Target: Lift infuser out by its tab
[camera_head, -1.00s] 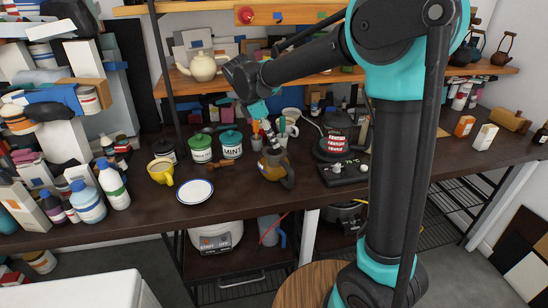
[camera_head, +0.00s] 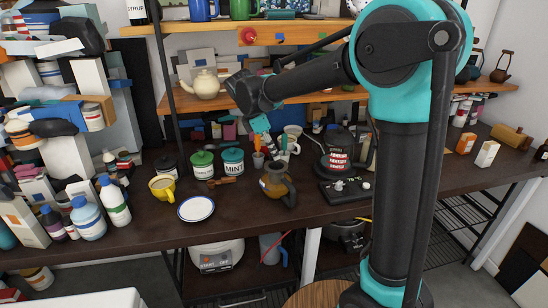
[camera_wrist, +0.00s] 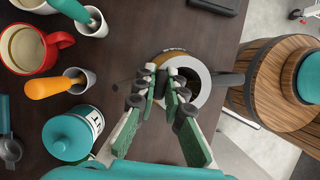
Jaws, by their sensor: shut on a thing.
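The brown pot (camera_head: 276,184) with a dark handle stands upright on the dark counter. In the wrist view I look down on its pale round rim (camera_wrist: 207,86) and dark opening, with the handle to the right. My gripper (camera_wrist: 165,76) is over the left part of the opening, its fingers close together. It is shut on a small dark piece (camera_wrist: 178,73), apparently the infuser's tab. The fingers hide most of this piece, and I cannot tell how far the infuser sits inside the pot. In the head view my gripper (camera_head: 268,149) points down just above the pot.
A mint canister (camera_head: 232,162), a green-lidded canister (camera_head: 203,165), a yellow cup (camera_head: 162,187) and a white plate (camera_head: 196,208) stand left of the pot. A black scale-like box (camera_head: 344,190) is to the right. A red mug (camera_wrist: 35,48) and an orange-handled tool (camera_wrist: 55,86) are also near.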

